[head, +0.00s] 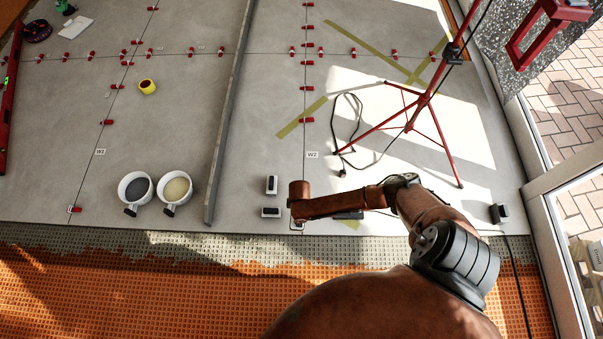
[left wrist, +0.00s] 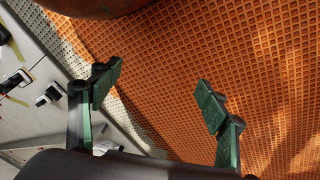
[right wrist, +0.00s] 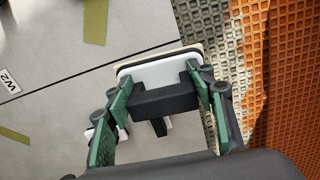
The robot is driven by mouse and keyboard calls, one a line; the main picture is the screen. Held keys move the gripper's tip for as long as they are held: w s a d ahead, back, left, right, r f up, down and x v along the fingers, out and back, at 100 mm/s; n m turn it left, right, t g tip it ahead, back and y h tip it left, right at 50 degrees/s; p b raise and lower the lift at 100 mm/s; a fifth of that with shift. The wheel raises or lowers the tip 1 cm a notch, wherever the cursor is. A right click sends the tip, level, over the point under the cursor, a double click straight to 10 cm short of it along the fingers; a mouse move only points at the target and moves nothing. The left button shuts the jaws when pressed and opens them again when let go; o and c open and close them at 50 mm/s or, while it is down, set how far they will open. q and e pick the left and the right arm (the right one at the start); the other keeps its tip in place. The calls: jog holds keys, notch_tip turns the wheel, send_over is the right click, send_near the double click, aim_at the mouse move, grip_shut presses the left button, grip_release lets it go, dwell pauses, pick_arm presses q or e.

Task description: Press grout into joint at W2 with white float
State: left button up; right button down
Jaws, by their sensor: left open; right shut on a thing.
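The W2 label (head: 312,155) lies beside a thin dark joint (head: 304,135) between grey tiles; the label also shows in the right wrist view (right wrist: 8,82). My right gripper (right wrist: 160,98) is shut on the black handle of the white float (right wrist: 165,71). In the right wrist view the float is over the joint line near the tiles' front edge; whether its face touches the tile I cannot tell. In the head view my arm hides most of it. My left gripper (left wrist: 158,93) is open and empty above orange matting; it is not visible in the head view.
Two small black-and-white tools (head: 271,184) (head: 271,212) lie left of my right arm. Two buckets, one dark-filled (head: 135,188) and one cream-filled (head: 176,190), stand further left. A red tripod (head: 424,100) and its cable stand behind. Orange matting (head: 150,295) lies in front.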

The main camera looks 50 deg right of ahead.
jog(key=shift+s+d+f+n, duration=0.2)
jog(key=shift+s+f, duration=0.2)
jog(key=shift+f, duration=0.2)
jog(key=shift+s+d+f+n, duration=0.15)
jog(key=shift+s+f, duration=0.25)
jog(key=shift+f, duration=0.2)
jog(key=shift+s+f, duration=0.1)
jog(key=shift+f, duration=0.1)
notch_tip(320, 180, down, 5)
jog(key=b, duration=0.5)
jog(key=shift+f, duration=0.15)
pick_arm(q)
jog(key=w+d+f+t+b, duration=0.1)
jog(key=w+f+t, duration=0.3)
jog(key=f, duration=0.4)
jog(key=shift+w+d+f+h, duration=0.2)
jog(key=shift+w+d+h, duration=0.2)
jog(key=shift+w+d, duration=0.25)
pick_arm(e)
jog(key=shift+f, duration=0.6)
pick_arm(q)
jog(key=shift+d+r, duration=0.1)
jog(key=shift+r, duration=0.25)
pick_arm(e)
jog(key=shift+d+r, duration=0.1)
pick_arm(q)
jog(key=shift+s+f, duration=0.15)
jog(key=shift+f, duration=0.35)
pick_arm(e)
jog(key=shift+f, duration=0.75)
